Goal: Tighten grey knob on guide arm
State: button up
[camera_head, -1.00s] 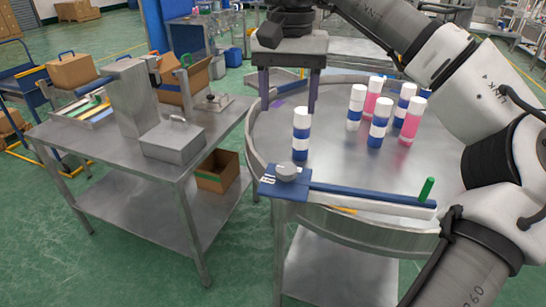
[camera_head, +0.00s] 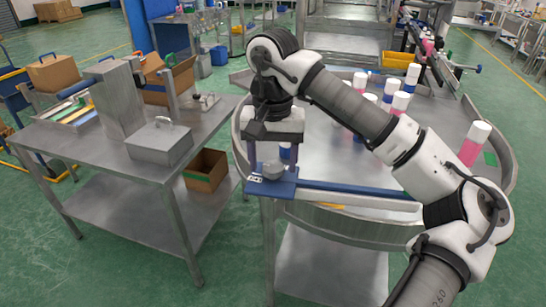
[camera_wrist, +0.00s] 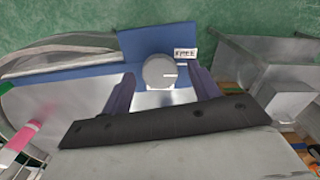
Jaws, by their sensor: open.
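The grey knob (camera_head: 273,171) is round and sits on a blue plate (camera_head: 258,187) at the near left edge of the round table. The blue guide arm (camera_head: 345,187) runs right from this plate; my arm hides its far end. My gripper (camera_head: 273,163) points down at the knob, open and empty, with one finger on each side. In the wrist view the knob (camera_wrist: 159,72), with a white mark on it, lies between the fingertips (camera_wrist: 162,76), with gaps visible. A small label (camera_wrist: 185,53) lies beside it; its text is too small to read surely.
A blue-and-white can (camera_head: 285,152) stands just behind my gripper. Several white-capped cans, among them a pink one (camera_head: 473,144), stand on the round table (camera_head: 320,150). A metal side table (camera_head: 75,143) with a grey box (camera_head: 158,143) is to the left.

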jog(key=shift+f, duration=0.15)
jog(key=shift+c, duration=0.4)
jog(key=c, duration=0.9)
